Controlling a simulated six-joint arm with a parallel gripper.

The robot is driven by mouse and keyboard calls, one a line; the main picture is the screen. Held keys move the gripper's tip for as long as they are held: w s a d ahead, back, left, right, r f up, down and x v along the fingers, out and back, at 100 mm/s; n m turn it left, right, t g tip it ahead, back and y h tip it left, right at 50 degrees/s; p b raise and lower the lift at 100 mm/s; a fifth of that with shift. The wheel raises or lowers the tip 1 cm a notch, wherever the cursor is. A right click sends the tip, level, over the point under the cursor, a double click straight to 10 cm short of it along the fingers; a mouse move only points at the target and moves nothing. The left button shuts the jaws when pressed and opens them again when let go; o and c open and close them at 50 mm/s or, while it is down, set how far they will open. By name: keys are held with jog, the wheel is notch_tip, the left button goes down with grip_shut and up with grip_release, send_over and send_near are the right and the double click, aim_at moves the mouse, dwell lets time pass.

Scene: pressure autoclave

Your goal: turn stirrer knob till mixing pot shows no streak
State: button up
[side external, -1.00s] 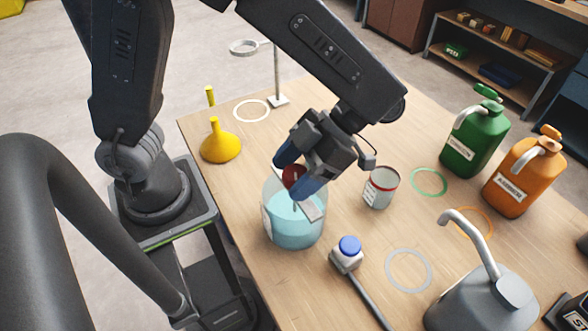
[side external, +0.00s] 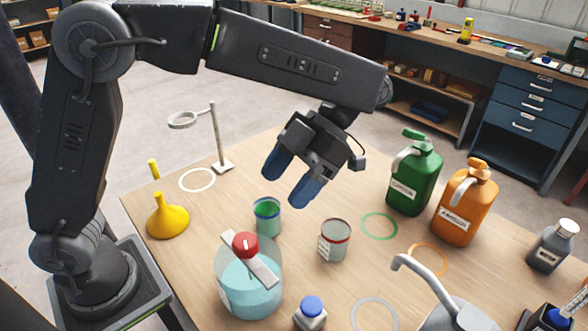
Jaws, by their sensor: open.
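The mixing pot (side external: 238,298) is a clear vessel of light blue liquid at the front left of the table. The liquid looks evenly coloured from here, with no streak that I can make out. The stirrer knob (side external: 245,243) is red with a white mark and sits on a pale flat bar (side external: 262,270) across the pot's top. My gripper (side external: 289,186) is open and empty, with blue fingertips pointing down. It is above and behind the pot, to the right of the knob and clear of it.
A blue-capped item (side external: 311,313) is in front. A yellow funnel (side external: 167,219) and a ring stand (side external: 219,140) are left. Green (side external: 414,180) and orange (side external: 464,208) jugs stand right.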

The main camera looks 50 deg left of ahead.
jog(key=shift+v, duration=0.9)
